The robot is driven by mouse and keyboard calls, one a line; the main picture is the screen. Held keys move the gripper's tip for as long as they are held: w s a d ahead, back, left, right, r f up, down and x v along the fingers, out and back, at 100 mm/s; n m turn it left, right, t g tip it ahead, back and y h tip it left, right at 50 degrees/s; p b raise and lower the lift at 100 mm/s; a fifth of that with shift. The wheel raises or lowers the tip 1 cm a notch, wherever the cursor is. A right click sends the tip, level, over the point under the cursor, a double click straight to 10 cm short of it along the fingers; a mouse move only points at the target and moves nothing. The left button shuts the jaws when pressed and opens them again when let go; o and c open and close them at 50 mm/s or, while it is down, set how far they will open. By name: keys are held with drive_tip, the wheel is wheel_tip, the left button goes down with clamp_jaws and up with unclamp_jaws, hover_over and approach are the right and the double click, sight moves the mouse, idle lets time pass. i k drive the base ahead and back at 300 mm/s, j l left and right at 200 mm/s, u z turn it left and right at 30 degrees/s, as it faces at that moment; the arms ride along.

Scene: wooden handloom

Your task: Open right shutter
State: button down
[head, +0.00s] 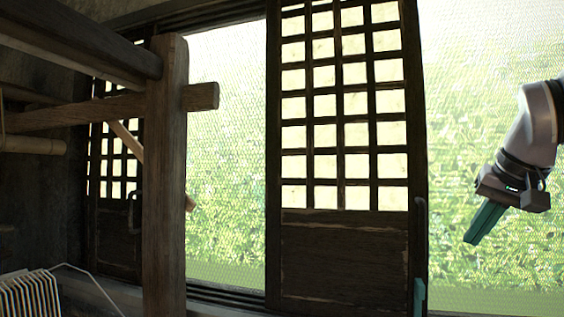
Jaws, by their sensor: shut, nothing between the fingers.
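The right shutter (345,248) is a dark wooden panel with a lattice of pale panes above and a solid board below. It stands in the middle of the head view, with bright openings on both sides. A dark upright handle (421,245) shows at its right edge, with a small teal piece (420,295) below it. My gripper (470,241) is at the right, in front of the bright greenery, clear of the shutter's right edge in the picture. Its teal fingers are shut, point down-left and hold nothing. The shutter's lower end is cut off by the frame.
The loom's thick wooden post (167,190) and beams stand at the left. They partly hide another lattice shutter (112,230) with a dark handle. A sill track (225,298) runs along the bottom. White threads or slats (30,297) lie at the lower left.

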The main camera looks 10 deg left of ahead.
sight(347, 206)
drive_tip(key=u, duration=0.45)
drive_tip(key=k+l+u, duration=0.4)
drive_tip(key=k+l, duration=0.1)
drive_tip(key=k, duration=0.05)
